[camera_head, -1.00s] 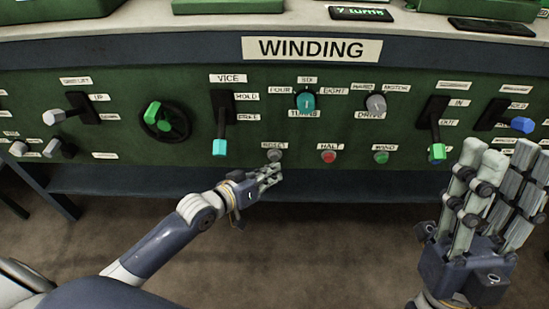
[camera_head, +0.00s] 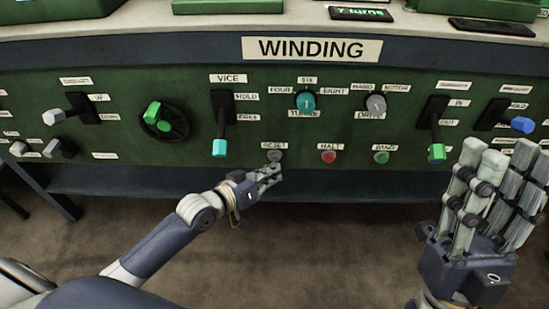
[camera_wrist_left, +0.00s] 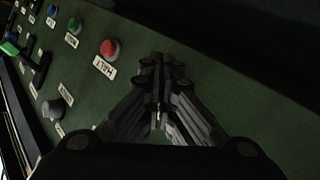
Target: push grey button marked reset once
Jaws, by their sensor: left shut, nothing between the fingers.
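The grey reset button (camera_head: 274,155) sits low on the green panel, under a small label reading RESET. My left gripper (camera_head: 268,173) is shut and empty, with its fingertips just below the button in the head view. I cannot tell whether they touch it. My right gripper (camera_head: 500,175) is open and empty at the right, in front of the panel.
The red halt button (camera_head: 328,157) is right of reset and shows in the left wrist view (camera_wrist_left: 110,49). The green wind button (camera_head: 381,157) is farther right. A vice lever with a teal tip (camera_head: 219,148) hangs left of reset. Open floor lies below the panel.

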